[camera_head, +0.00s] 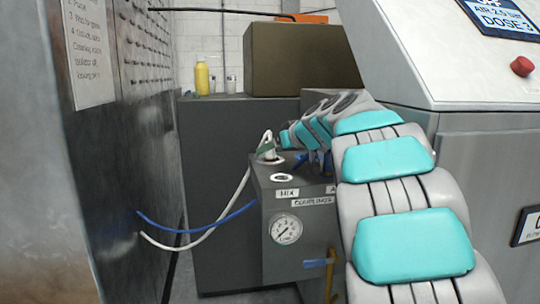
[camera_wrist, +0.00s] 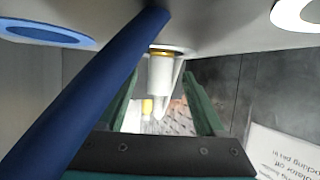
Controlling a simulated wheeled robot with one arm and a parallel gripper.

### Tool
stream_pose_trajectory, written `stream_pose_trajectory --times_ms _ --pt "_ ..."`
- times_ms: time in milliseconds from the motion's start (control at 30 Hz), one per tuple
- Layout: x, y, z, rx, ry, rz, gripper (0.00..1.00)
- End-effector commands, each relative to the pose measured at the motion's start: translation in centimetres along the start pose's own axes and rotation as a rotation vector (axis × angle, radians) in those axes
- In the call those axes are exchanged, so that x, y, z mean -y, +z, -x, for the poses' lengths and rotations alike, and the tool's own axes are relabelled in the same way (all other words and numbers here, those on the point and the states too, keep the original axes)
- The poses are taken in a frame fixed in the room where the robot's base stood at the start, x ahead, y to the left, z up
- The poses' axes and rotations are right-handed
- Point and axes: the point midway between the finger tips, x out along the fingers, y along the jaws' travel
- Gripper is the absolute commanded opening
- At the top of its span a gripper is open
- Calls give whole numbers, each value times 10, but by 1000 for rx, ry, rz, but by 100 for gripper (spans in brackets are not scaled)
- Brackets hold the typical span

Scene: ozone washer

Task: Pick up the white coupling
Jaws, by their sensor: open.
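The white coupling (camera_wrist: 161,76) shows in the wrist view below a brass-coloured ring, between the two green fingers of my gripper (camera_wrist: 162,82). Gaps show on both sides of it, so the gripper is open and not closed on it. In the head view, my gripper (camera_head: 266,147) is at the top of the grey box (camera_head: 262,220), around the upper end of a white hose (camera_head: 236,192). The coupling is small and partly hidden by the gripper there. The blue hose (camera_wrist: 95,85) crosses the left of the wrist view, close in front of the left finger.
The box top has a white ring port (camera_head: 282,177), also in the wrist view (camera_wrist: 298,13), and a blue ring (camera_wrist: 45,32). A gauge (camera_head: 286,229) is on its front. A metal panel (camera_head: 120,130) stands left, a large machine (camera_head: 470,110) right.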

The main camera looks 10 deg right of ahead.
Motion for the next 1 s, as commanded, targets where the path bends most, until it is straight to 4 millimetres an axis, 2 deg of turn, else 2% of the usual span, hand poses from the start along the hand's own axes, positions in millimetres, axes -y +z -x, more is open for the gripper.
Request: stream_pose_trajectory --times_ms 133,400,1000 --pt "-1 0 -16 2 0 -1 72" --pt "0 0 -19 1 -1 -1 72" --pt "0 0 -18 1 -1 -1 5"
